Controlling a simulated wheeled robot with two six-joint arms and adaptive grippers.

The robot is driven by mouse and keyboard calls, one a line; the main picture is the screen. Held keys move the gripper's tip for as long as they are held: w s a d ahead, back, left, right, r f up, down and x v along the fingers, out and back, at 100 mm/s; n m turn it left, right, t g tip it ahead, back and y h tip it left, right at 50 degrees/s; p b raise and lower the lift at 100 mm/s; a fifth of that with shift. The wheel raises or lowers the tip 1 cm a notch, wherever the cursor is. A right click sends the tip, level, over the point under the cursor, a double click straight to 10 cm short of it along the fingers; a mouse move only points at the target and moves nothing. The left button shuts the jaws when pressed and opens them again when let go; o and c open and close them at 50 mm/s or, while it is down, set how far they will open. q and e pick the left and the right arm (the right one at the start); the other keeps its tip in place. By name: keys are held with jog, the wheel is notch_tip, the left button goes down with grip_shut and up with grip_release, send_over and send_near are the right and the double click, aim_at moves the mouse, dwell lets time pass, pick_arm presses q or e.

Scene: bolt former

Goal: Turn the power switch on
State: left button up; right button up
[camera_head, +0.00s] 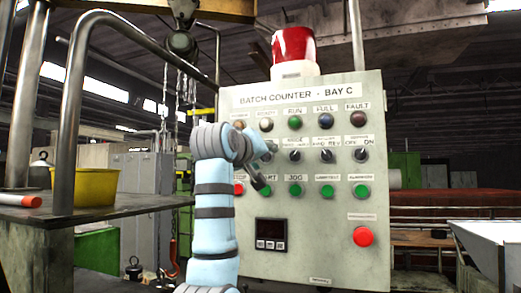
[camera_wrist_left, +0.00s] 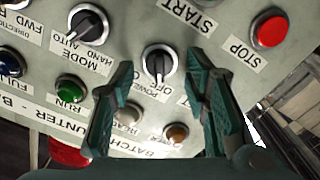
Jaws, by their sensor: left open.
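The power switch (camera_wrist_left: 160,62) is a round black rotary knob with a white mark on the side near the "OFF" lettering in the left wrist view. It sits on the grey "BATCH COUNTER - BAY C" panel (camera_head: 330,240). My left gripper (camera_wrist_left: 160,72) is open, with one finger on either side of the knob; I cannot tell whether either finger touches it. In the head view my left gripper (camera_head: 264,165) is in front of the panel's left part and covers much of the switch area. My right gripper is not in view.
The mode knob (camera_wrist_left: 88,22) is beside the power switch. Indicator lamps, including a green one (camera_wrist_left: 71,89), and the red stop button (camera_wrist_left: 268,30) are close by. A red beacon (camera_head: 293,46) tops the panel. A yellow bucket (camera_head: 84,186) stands on a table at left.

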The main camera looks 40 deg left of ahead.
pick_arm(q)
jog(key=shift+w, duration=0.15)
grip_shut()
dwell(0.4)
jog(key=m+p, duration=0.3)
jog(key=m, duration=0.8)
jog(key=shift+d+m+p, duration=0.1)
jog(key=shift+m+p, duration=0.25)
jog(key=shift+m, duration=0.05)
dwell(0.4)
